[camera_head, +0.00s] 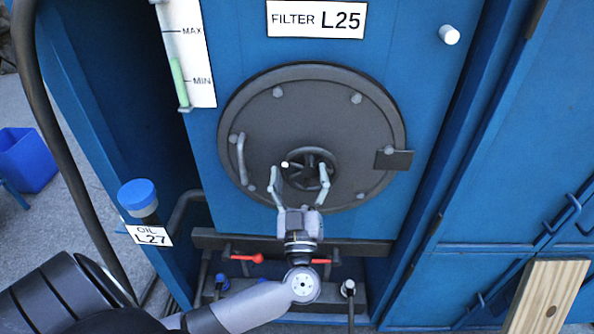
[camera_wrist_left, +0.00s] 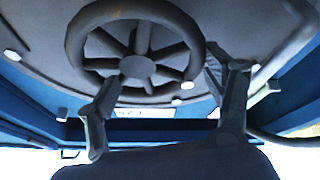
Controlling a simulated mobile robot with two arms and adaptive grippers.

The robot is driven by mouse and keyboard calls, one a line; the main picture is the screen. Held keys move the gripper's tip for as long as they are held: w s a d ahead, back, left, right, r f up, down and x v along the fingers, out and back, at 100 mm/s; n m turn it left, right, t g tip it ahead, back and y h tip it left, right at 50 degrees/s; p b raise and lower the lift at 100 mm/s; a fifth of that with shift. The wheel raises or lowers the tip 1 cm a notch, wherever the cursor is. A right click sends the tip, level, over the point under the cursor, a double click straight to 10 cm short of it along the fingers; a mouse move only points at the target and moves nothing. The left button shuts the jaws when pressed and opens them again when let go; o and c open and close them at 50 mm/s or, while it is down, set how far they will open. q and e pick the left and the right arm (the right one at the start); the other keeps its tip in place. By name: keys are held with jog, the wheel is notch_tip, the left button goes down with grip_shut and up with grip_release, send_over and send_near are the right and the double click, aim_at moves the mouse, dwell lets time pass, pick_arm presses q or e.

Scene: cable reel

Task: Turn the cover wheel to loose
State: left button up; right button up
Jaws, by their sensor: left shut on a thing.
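The cover wheel (camera_head: 309,166) is a small dark spoked handwheel in the lower middle of a round dark grey cover (camera_head: 310,112) on the blue front panel. A white mark shows at the wheel's left edge in the head view. My left gripper (camera_head: 299,175) reaches up from below, with one finger at each side of the wheel, shut on it. In the left wrist view, the wheel (camera_wrist_left: 137,62) shows its rim, hub and spokes at the top, with my left gripper's fingers (camera_wrist_left: 160,85) to either side. My right gripper is not in view.
Below the cover runs a dark bar (camera_head: 240,243) with red-handled valves (camera_head: 247,258) under it. A blue-capped oil filler (camera_head: 138,193) and a thick hose stand at the left. A wooden plank (camera_head: 545,297) leans at the lower right. A curved handle (camera_head: 241,158) sticks out on the cover's left.

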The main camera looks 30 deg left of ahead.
pick_arm(q)
jog(key=shift+o, duration=0.2)
jog(key=shift+w+d+r+n, duration=0.15)
jog(key=shift+d+r+n, duration=0.2)
jog(key=shift+n, duration=0.45)
jog(key=o, duration=0.8)
jog(key=shift+w, duration=0.1)
jog(key=o, duration=0.3)
jog(key=shift+w+d+f, duration=0.2)
jog(key=shift+o, duration=0.2)
jog(key=shift+s, duration=0.1)
jog(key=v, duration=1.2)
